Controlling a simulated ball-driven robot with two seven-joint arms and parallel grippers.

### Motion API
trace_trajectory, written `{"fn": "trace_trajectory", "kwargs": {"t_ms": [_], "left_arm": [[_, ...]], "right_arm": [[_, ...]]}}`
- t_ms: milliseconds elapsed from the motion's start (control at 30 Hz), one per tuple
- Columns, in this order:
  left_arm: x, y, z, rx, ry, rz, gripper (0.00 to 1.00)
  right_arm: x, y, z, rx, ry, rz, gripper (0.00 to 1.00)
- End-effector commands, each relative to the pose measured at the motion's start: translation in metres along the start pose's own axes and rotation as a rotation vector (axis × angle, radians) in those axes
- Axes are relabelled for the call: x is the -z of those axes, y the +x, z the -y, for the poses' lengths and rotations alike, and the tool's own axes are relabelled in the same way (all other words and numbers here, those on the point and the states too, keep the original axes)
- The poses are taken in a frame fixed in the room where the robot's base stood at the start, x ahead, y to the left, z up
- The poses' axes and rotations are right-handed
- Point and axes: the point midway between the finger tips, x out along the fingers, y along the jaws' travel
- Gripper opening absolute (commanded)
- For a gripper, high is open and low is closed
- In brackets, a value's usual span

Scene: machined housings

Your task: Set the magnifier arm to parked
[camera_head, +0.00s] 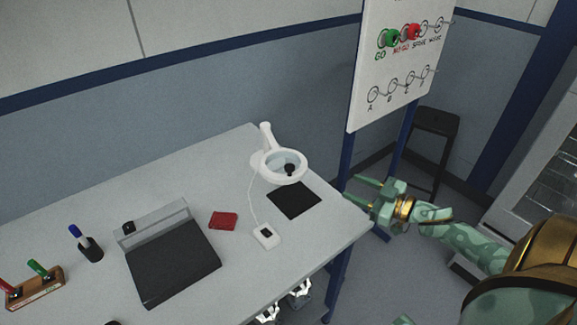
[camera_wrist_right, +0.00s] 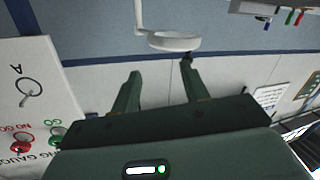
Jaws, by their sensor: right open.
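The magnifier (camera_head: 286,180) is a white ring with a lens on a white arm (camera_head: 266,135) at the far right of the table. Its ring hangs over a black mat (camera_head: 294,200), with a dark knob (camera_head: 289,169) showing at it. The ring also shows in the right wrist view (camera_wrist_right: 174,43), just beyond the fingertips. My right gripper (camera_head: 352,187) is open and empty, off the table's right edge, its fingers pointing left toward the magnifier, apart from it. My left gripper is not in view.
A board (camera_head: 398,60) with red and green rings on hooks stands behind my right gripper. The table (camera_head: 190,190) holds a white device (camera_head: 266,236) with a cord, a red booklet (camera_head: 223,220), a dark tray (camera_head: 172,265), and a pen cup (camera_head: 89,250). A dark stool (camera_head: 436,122) stands behind.

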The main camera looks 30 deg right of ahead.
Motion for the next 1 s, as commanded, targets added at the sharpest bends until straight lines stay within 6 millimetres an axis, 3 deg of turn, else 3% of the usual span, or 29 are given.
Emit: {"fn": "trace_trajectory", "kwargs": {"t_ms": [33, 67, 233, 367, 533, 800, 1000], "left_arm": [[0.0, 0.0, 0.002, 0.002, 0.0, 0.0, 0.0], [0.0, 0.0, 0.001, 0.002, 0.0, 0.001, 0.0], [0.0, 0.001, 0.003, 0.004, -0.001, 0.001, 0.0], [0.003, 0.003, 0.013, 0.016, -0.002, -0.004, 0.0], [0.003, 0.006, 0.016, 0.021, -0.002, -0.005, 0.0], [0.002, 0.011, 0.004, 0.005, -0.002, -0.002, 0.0], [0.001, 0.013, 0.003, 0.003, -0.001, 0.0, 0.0]], "right_arm": [[0.024, 0.005, 0.015, 0.07, 0.063, -0.064, 0.45], [0.031, 0.006, 0.023, 0.106, 0.106, -0.086, 0.45], [0.038, 0.008, 0.032, 0.164, 0.246, -0.109, 0.45], [0.04, 0.025, 0.034, 0.162, 0.25, -0.11, 0.45], [0.044, 0.065, 0.039, 0.159, 0.249, -0.111, 0.45], [0.052, 0.13, 0.049, 0.158, 0.251, -0.109, 0.45], [0.054, 0.157, 0.053, 0.158, 0.25, -0.106, 0.45]]}}
